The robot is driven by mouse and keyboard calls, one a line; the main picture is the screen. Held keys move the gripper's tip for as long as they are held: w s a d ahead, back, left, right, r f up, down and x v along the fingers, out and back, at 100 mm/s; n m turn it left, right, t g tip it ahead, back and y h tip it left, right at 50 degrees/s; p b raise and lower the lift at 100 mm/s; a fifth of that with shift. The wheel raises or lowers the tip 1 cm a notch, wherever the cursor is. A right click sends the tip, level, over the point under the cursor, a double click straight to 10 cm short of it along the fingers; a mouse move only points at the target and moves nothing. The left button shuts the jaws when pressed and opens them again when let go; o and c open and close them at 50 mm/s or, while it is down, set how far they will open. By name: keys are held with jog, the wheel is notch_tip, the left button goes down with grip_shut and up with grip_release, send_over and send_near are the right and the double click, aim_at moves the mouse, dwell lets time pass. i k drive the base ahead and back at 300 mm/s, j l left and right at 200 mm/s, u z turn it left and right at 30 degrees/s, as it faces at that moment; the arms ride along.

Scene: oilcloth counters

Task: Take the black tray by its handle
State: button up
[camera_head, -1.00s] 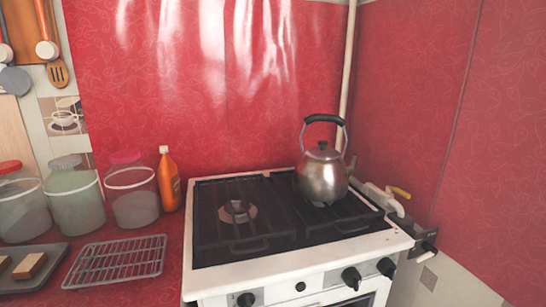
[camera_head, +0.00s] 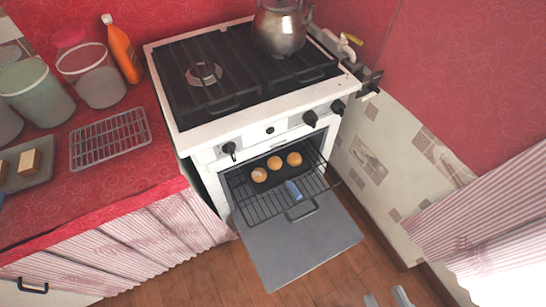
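The black tray (camera_head: 277,181) is inside the open oven, on a pulled-out wire rack (camera_head: 262,205). Three round golden buns (camera_head: 275,163) sit in a row on it. A blue handle (camera_head: 293,190) points from the tray toward the front of the oven. The tray's back part is in the oven's shadow. My gripper (camera_head: 387,298) shows only as two pale grey fingertips at the bottom edge. They are apart with nothing between them, low over the floor to the right of the oven door and well away from the tray.
The oven door (camera_head: 300,245) is folded down and juts out over the wooden floor (camera_head: 190,270). A tiled wall (camera_head: 370,160) stands close on the right. A kettle (camera_head: 280,28) is on the stove. A curtained counter (camera_head: 130,245) is on the left.

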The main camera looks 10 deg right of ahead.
aim_at(275, 179)
jog(key=k+j, duration=0.1)
jog(key=j, duration=0.25)
jog(key=i+l, duration=0.7)
jog(key=u, duration=0.4)
jog(key=i+l+u, duration=0.1)
jog(key=u, duration=0.3)
jog(key=l+u, duration=0.2)
jog(key=u, duration=0.2)
jog(key=i+l+u, duration=0.1)
jog(key=u, duration=0.3)
